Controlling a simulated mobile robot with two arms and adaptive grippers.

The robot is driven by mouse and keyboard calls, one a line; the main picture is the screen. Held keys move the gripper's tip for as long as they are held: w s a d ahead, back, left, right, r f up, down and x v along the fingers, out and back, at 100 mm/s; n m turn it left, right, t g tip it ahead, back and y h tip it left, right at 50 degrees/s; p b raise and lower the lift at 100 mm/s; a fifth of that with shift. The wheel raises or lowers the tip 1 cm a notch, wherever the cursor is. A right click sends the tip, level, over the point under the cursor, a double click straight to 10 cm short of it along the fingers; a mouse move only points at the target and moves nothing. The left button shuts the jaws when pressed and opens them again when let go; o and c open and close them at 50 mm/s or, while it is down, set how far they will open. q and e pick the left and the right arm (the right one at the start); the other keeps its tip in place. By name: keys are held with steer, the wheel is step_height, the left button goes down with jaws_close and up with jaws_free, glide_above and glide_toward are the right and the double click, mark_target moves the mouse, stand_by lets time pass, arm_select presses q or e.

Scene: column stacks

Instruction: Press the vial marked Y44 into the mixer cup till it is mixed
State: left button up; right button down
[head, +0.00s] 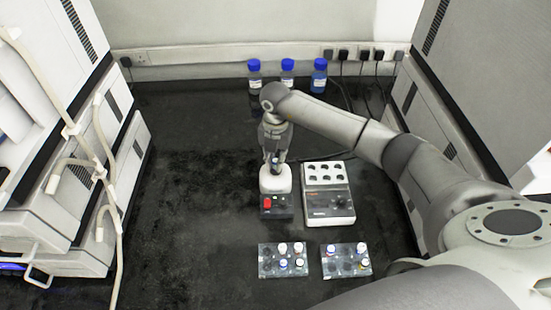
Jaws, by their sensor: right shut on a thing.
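My right gripper (275,160) points straight down over the mixer and is shut on a small vial, mostly hidden between the fingers. The vial is at the white top of the mixer (275,180); I cannot tell whether it touches the cup. Its mark is too small to read. The mixer has a dark base with a red switch on its front left. My left gripper is not in view.
Two clear racks with several capped vials stand in front, a left rack (264,271) and a right rack (350,273). A white block heater (315,210) stands right of the mixer. Blue-capped bottles (288,82) stand at the back. The bench left of the mixer is clear.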

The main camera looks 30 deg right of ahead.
steer(key=shift+f, duration=0.35)
stand_by(0.4)
stand_by(2.9)
steer(key=shift+r+p, duration=2.05)
steer(key=shift+r, duration=1)
